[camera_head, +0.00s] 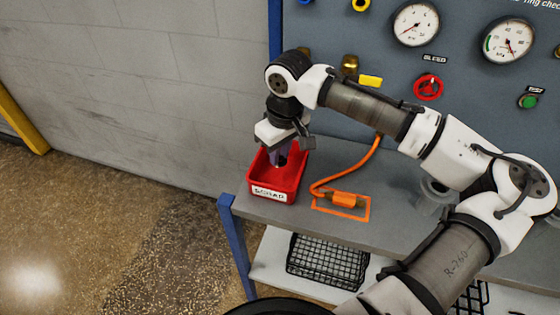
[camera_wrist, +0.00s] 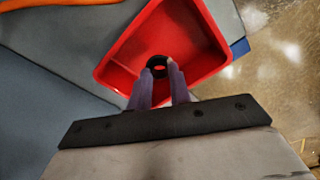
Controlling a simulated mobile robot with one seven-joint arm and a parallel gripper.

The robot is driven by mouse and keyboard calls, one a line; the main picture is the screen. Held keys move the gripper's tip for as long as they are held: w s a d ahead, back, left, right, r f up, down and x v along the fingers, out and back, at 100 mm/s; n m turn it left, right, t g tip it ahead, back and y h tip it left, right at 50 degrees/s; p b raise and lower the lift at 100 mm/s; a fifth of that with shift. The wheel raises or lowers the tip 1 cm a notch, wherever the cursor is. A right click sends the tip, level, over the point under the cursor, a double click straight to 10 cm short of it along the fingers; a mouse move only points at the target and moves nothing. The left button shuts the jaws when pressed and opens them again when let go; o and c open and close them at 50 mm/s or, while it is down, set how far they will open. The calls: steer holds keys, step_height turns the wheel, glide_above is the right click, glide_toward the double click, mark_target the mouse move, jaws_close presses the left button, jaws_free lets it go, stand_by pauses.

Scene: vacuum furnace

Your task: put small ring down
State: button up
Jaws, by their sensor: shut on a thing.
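The ring cannot be made out in the head view. I cannot tell whether the ring touches the bin floor.
The bin stands at the left end of a grey bench (camera_head: 330,222). An orange cable (camera_head: 350,170) with a plug (camera_head: 346,199) lies to its right in an orange outline. A panel with gauges (camera_head: 416,24) and a red valve wheel (camera_head: 428,87) rises behind. A black wire basket (camera_head: 325,262) sits on the lower shelf.

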mark_target(280, 162)
steer(key=shift+f, duration=2.1)
steer(key=shift+f, duration=0.2)
steer(key=o, duration=0.8)
steer(key=shift+r, duration=0.1)
steer(key=r, duration=0.8)
steer(key=s+d+r, duration=0.1)
steer(key=r, duration=0.3)
steer(key=shift+r+b, duration=0.1)
steer(key=shift+b, duration=0.3)
